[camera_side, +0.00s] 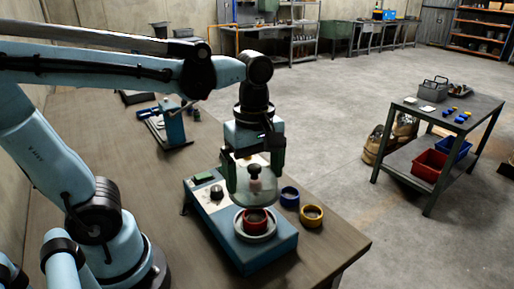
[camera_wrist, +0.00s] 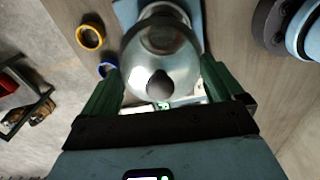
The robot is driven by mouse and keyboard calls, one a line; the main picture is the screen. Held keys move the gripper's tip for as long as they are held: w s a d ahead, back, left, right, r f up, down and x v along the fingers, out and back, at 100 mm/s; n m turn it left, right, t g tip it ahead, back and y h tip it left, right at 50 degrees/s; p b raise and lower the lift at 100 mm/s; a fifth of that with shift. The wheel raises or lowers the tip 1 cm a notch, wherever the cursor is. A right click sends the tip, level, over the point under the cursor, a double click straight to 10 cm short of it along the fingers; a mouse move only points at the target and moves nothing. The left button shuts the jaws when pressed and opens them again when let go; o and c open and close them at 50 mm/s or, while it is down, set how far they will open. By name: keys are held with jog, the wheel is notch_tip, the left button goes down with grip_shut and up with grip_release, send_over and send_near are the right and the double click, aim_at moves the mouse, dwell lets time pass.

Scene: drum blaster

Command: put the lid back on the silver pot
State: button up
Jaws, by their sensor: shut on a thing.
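The lid is a clear dome (camera_side: 253,190) with a dark knob (camera_side: 254,171) on top. My gripper (camera_side: 252,168) is shut on the dome, one green finger on each side. The dome also shows between my fingers in the wrist view (camera_wrist: 160,58). The silver pot (camera_side: 243,234) is a shallow round vessel on the blue machine (camera_side: 265,258), with a red ring-shaped piece (camera_side: 257,222) inside. The dome hangs upright above the pot, apparently slightly clear of it. In the wrist view the dome hides most of the pot.
A blue ring (camera_side: 289,197) and a yellow ring (camera_side: 312,216) lie on the bench right of the machine. The machine has a dark dial (camera_side: 217,192). A blue bench device (camera_side: 174,125) stands farther back.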

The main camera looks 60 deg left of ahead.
jog(key=shift+s+d+m, duration=0.3)
jog(key=shift+s+d, duration=0.1)
jog(key=shift+d, duration=0.25)
jog(key=shift+d+f, duration=0.1)
jog(key=shift+f, duration=3.05)
jog(key=shift+f, duration=0.15)
jog(key=o, duration=0.7)
jog(key=shift+o, duration=0.2)
jog(key=shift+r, duration=3.5)
